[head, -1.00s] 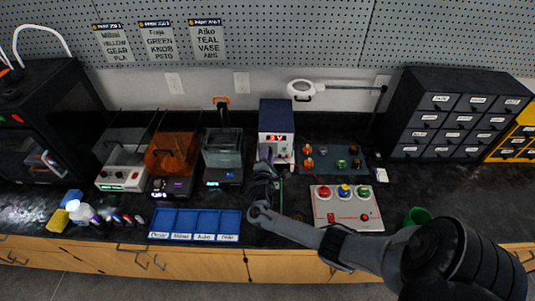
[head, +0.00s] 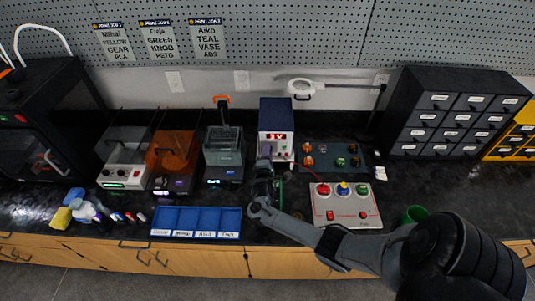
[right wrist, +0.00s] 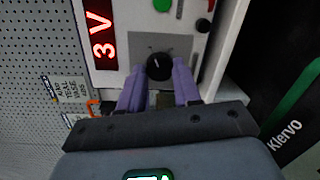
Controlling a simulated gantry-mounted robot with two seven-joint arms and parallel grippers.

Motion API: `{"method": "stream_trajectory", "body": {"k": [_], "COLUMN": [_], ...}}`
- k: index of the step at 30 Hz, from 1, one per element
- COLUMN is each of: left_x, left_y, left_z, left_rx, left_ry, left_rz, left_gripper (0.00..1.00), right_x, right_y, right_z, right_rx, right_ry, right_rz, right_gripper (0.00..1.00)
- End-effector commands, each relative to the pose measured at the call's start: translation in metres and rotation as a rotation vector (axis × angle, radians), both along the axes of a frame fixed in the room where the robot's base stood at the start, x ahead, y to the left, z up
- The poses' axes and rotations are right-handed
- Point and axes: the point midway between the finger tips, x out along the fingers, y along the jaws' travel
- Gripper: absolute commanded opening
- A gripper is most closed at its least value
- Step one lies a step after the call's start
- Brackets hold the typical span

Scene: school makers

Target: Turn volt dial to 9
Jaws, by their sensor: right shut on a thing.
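The power supply (head: 276,116) is a dark blue box with a pale front and a red display. In the right wrist view its display (right wrist: 102,38) reads 3 V. The black volt dial (right wrist: 159,67) sits beside the display on a grey patch of the panel. My right gripper (right wrist: 159,75) has its two purple fingers on either side of the dial, shut on it. In the head view my right gripper (head: 264,166) is at the front of the power supply and hides the dial. My left gripper is not in view.
A green button (right wrist: 162,5) is on the same panel. A control box with coloured knobs (head: 345,213) and a dark board (head: 331,166) stand to the right. A blue compartment tray (head: 196,220) lies to the left, in front of several small machines.

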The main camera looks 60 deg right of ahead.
Motion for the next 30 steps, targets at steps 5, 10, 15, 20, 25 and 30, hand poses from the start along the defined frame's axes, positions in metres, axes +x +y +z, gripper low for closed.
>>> {"method": "stream_trajectory", "body": {"k": [5, 10, 15, 20, 25, 30], "left_x": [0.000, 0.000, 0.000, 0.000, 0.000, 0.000], "left_y": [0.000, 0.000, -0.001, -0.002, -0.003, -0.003], "left_z": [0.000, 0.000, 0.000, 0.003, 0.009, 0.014], "left_rx": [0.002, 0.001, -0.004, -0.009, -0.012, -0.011], "left_ry": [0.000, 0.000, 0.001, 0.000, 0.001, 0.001], "left_rz": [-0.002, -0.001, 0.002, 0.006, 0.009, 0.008], "left_gripper": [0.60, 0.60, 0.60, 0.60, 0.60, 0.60], "right_x": [0.000, 0.000, 0.000, -0.005, -0.015, -0.028], "right_y": [0.000, 0.000, 0.001, 0.009, 0.032, 0.059], "right_z": [0.000, 0.000, 0.000, 0.000, 0.002, 0.003], "right_rx": [0.000, 0.000, 0.000, 0.000, 0.002, 0.002], "right_ry": [0.001, 0.001, 0.001, 0.002, 0.002, 0.002], "right_rz": [0.000, 0.000, 0.000, 0.002, 0.002, 0.001], "right_gripper": [0.51, 0.58, 0.58, 0.58, 0.58, 0.58]}}
